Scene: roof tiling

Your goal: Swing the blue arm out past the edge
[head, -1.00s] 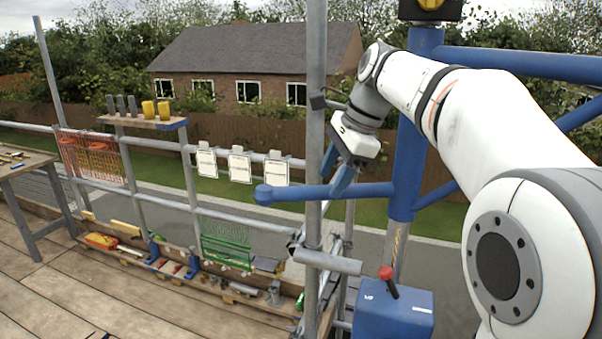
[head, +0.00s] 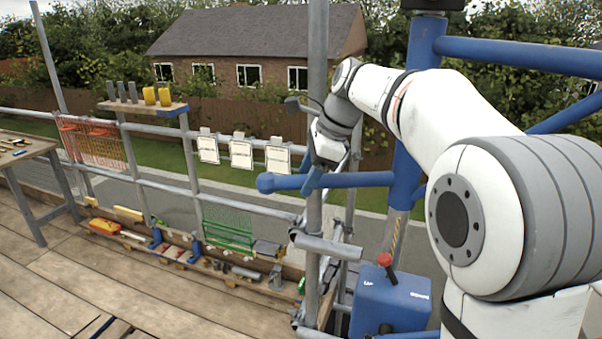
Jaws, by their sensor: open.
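A blue hoist post (head: 407,150) stands right of centre. A long blue arm (head: 530,55) runs from its top out of view to the right. A lower blue bar (head: 358,180) runs left from the post and ends in a round blue knob (head: 265,184). My gripper (head: 309,178) is open, with its blue fingers pointing down at this bar, just right of the knob. The fingers overlap the bar in the picture; I cannot tell whether they straddle or touch it. A grey scaffold pole crosses close to the gripper.
A blue box (head: 392,300) with a red-knobbed lever (head: 386,262) stands below the bar. The upright scaffold pole (head: 317,60) and guard rails (head: 230,203) line the edge. Tools lie along the toe board (head: 215,270).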

